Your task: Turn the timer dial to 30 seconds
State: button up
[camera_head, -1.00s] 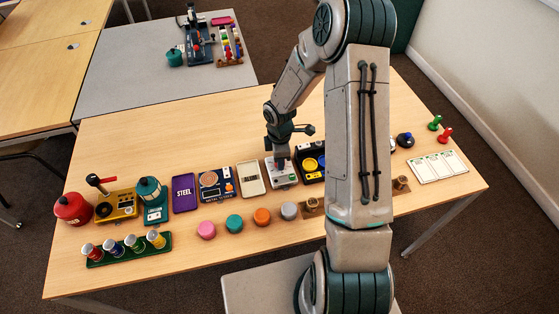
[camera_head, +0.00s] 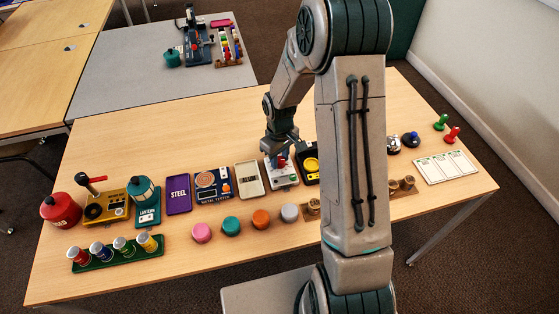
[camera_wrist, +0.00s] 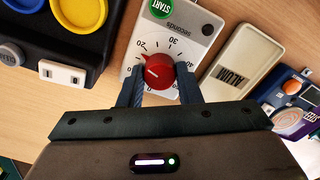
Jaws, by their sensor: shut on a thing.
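The timer (camera_head: 285,178) is a white box on the table, partly hidden by my arm in the head view. The wrist view shows its white face (camera_wrist: 207,52), a green START button (camera_wrist: 161,8), a "seconds" label and a printed scale. Its red dial (camera_wrist: 160,70) sits between my two fingers. The dial's pointed edge lies at the upper left, near the 20 mark; the 30 is further right along the scale. My gripper (camera_wrist: 161,84) is shut on the dial from both sides. In the head view my gripper (camera_head: 276,153) is over the timer.
A cream ALUM plate (camera_wrist: 245,60) lies close to the right of the timer in the wrist view. A black box with yellow and blue round parts (camera_wrist: 50,45) stands close on the left.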

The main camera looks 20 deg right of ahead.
jog(key=m+b, duration=0.1)
jog(key=m, duration=0.2)
jog(key=shift+m+b, duration=0.3)
jog(key=shift+m, duration=0.1)
jog(key=m+b, duration=0.1)
jog(key=m, duration=0.2)
jog(key=shift+m, duration=0.3)
jog(key=m, duration=0.3)
jog(key=shift+m, duration=2.1)
jog(key=o, duration=1)
